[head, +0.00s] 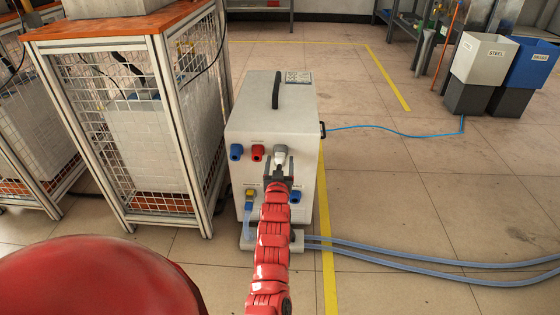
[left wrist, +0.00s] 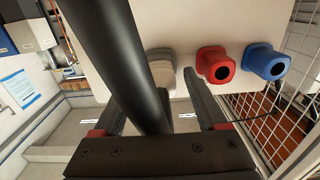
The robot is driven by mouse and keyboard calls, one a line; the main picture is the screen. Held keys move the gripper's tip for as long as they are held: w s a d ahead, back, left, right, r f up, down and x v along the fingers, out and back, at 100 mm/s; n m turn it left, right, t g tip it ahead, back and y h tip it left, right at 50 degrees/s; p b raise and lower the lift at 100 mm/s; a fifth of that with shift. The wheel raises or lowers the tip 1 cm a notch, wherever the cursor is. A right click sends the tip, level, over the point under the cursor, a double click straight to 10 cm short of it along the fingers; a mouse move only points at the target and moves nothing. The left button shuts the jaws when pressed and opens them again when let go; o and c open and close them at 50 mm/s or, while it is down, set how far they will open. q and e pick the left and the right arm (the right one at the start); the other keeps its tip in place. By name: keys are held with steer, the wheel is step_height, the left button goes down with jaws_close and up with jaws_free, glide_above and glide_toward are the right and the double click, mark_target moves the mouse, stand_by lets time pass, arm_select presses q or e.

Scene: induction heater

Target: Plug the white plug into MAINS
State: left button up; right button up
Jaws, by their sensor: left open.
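The white box (head: 260,115) stands on the floor with a row of connectors on its front: a blue socket (head: 236,152), a red socket (head: 257,153) and a grey-white plug-like part (head: 281,154). Small labels are too small to read, so I cannot tell which is MAINS. My left gripper (head: 280,167) is open just in front of the grey-white part. In the left wrist view the open fingers (left wrist: 155,88) stand on either side of it, and its ribbed grey body (left wrist: 162,62) shows partly behind a thick black cylinder (left wrist: 135,70). I cannot tell whether the fingers touch it.
Lower connectors include a yellow one (head: 250,194) and a blue one (head: 295,197). Pale blue hoses (head: 400,255) run right along the floor. A mesh cage (head: 150,130) stands close on the left. Bins (head: 483,62) stand far right. The floor to the right is mostly clear.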

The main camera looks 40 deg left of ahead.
mark_target(279, 165)
stand_by(0.7)
arm_select(q)
jaws_close()
stand_by(0.5)
steer(key=shift+p+v, duration=1.05)
steer(key=shift+v, duration=0.5)
steer(key=shift+p+v, duration=0.8)
steer(key=shift+v, duration=0.6)
steer(key=shift+r, duration=0.1)
